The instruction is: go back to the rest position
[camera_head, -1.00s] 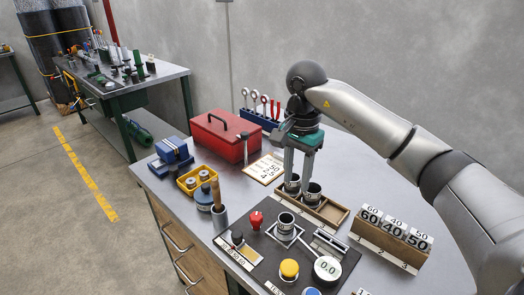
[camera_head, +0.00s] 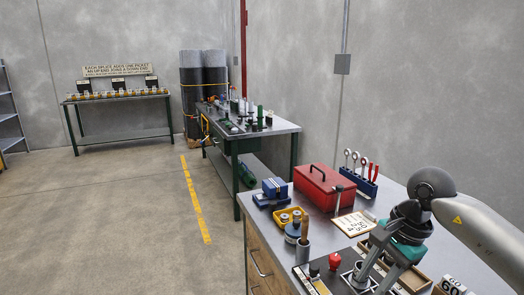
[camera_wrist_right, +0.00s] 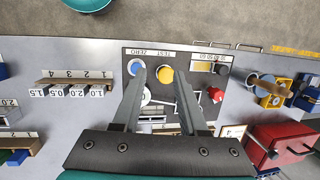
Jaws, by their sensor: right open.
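My right gripper (camera_head: 378,284) comes in from the right in the head view, pointing down over the near workbench. Its two fingers are apart. In the right wrist view the open fingers (camera_wrist_right: 161,72) reach over the black mat (camera_wrist_right: 190,60), with nothing seen held between them. The wooden tray (camera_head: 411,279) is partly hidden behind the gripper in the head view. My left gripper is not in view.
The near bench also holds a red toolbox (camera_head: 325,187), a tool rack (camera_head: 361,184), a blue vise (camera_head: 273,189) and a yellow bin (camera_head: 291,214). A second bench (camera_head: 240,143) and a far table (camera_head: 118,97) stand behind. Open floor (camera_head: 110,215) lies to the left.

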